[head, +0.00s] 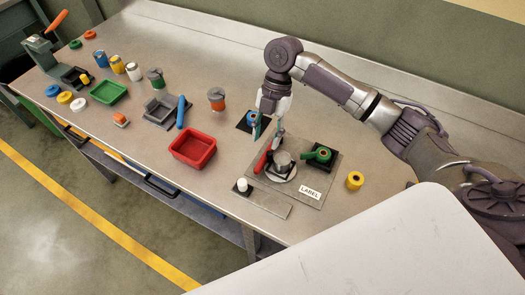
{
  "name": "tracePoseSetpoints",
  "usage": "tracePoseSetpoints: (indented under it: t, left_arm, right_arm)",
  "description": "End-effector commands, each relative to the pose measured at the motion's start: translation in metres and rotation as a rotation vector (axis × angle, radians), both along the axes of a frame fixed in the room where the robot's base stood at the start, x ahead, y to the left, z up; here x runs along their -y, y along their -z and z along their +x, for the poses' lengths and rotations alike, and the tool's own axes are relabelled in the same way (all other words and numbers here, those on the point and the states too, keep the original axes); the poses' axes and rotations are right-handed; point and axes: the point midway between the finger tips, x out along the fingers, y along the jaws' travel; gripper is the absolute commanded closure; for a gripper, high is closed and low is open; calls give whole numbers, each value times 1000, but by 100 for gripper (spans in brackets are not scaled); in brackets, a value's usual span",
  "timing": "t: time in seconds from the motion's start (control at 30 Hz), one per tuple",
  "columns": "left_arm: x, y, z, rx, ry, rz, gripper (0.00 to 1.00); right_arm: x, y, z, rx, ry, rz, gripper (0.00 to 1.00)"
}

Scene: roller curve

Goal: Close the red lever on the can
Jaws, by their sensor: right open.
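The can (282,158) is a small grey cylinder. It stands on a round white base in a dark holder on a grey plate (315,190). The red lever (263,159) is a slanted bar just left of the can, its upper end pointing toward my right gripper. My right gripper (268,137) points down from above, open, with its fingers just above and behind the lever's upper end. I cannot tell whether a finger touches the lever. My left gripper is not in view.
A green roll (319,154) on a black block is right of the can. A yellow roll (355,181), a white knob (242,186) and a label card (310,192) are nearby. A red bin (193,149) stands to the left. Several jars and tools fill the far left of the table.

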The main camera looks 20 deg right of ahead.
Motion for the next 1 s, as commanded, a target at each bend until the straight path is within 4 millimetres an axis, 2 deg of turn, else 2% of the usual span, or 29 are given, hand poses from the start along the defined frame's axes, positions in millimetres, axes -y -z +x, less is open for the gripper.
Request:
tracePoseSetpoints:
  t: [0.1, 0.23, 1.0]
  left_arm:
    - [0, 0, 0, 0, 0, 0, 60]
    - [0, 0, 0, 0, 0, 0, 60]
    - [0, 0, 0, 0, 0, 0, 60]
  right_arm:
    - [5, -16, 5, 1, 0, 0, 54]
    - [8, -26, 7, 0, 0, 0, 54]
    - [9, -28, 7, -1, 0, -1, 54]
